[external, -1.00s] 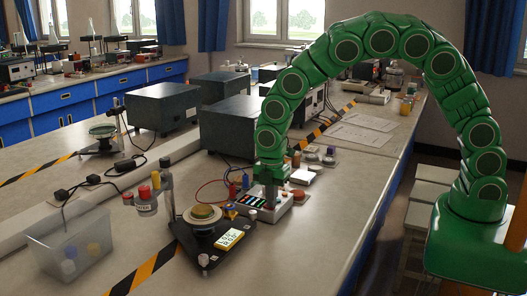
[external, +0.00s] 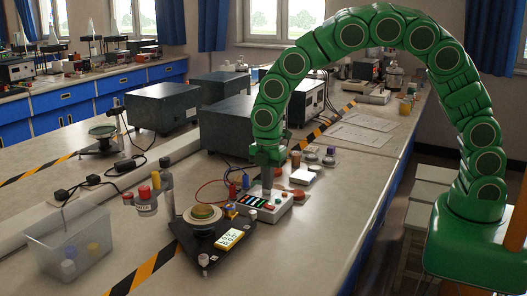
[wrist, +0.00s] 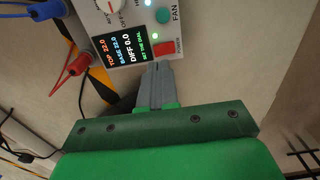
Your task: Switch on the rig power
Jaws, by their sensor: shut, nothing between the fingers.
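The rig's white control box (external: 264,201) stands on the bench below my gripper (external: 267,192). In the wrist view, its panel (wrist: 138,20) has a lit black display (wrist: 130,45) reading TOP 22.0, BASE 22.0, DIFF 0.0 and a line that looks like "set the dial". A green FAN button (wrist: 162,16) is further along. My gripper (wrist: 160,66) is shut and empty, its tips close to the red switch; I cannot tell whether they touch.
Small jars (external: 330,154) and a white pad (external: 302,176) lie behind. The bench front (external: 330,235) is clear.

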